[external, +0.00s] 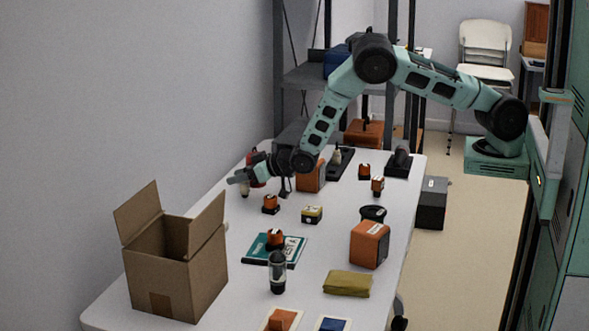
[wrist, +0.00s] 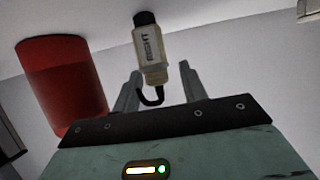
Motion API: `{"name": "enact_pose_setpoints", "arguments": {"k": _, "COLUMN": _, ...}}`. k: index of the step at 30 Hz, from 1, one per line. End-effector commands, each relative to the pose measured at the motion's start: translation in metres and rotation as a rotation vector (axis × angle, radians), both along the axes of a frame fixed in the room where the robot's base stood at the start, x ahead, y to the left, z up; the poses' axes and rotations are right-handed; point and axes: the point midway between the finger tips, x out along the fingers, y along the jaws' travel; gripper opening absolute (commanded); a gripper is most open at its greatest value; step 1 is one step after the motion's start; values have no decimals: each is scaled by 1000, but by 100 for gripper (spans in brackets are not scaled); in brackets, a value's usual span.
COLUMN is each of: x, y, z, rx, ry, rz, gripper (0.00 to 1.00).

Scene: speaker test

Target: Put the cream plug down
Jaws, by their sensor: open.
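The cream plug (wrist: 151,55) has a black end, a dark curved cable and a label reading "RIGHT". In the wrist view it is beyond and partly between the spread fingers of my gripper (wrist: 159,72), with a gap on the right side. In the external view a small cream thing, probably this plug (external: 245,190), is just below my gripper (external: 237,178) at the table's far left edge. My gripper is open. I cannot tell whether a finger touches the plug.
A red cylinder (wrist: 62,85) stands close left of the gripper in the wrist view. On the white table (external: 330,225) are an open cardboard box (external: 175,275), orange speakers (external: 370,244), a dark jar (external: 277,272) and a teal book (external: 257,254). Bare table lies around the yellow-black block (external: 312,214).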

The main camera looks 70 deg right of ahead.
Motion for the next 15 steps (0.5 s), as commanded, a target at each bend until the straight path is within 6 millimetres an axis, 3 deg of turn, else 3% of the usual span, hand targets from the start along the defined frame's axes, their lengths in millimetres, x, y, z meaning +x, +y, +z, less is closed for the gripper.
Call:
{"name": "enact_pose_setpoints", "arguments": {"k": 9, "x": -66, "y": 1, "z": 25, "rx": 2, "ry": 2, "rz": 0, "gripper": 43}}
{"name": "enact_pose_setpoints", "arguments": {"k": 15, "x": -95, "y": 1, "z": 37, "rx": 1, "ry": 3, "rz": 1, "gripper": 43}}
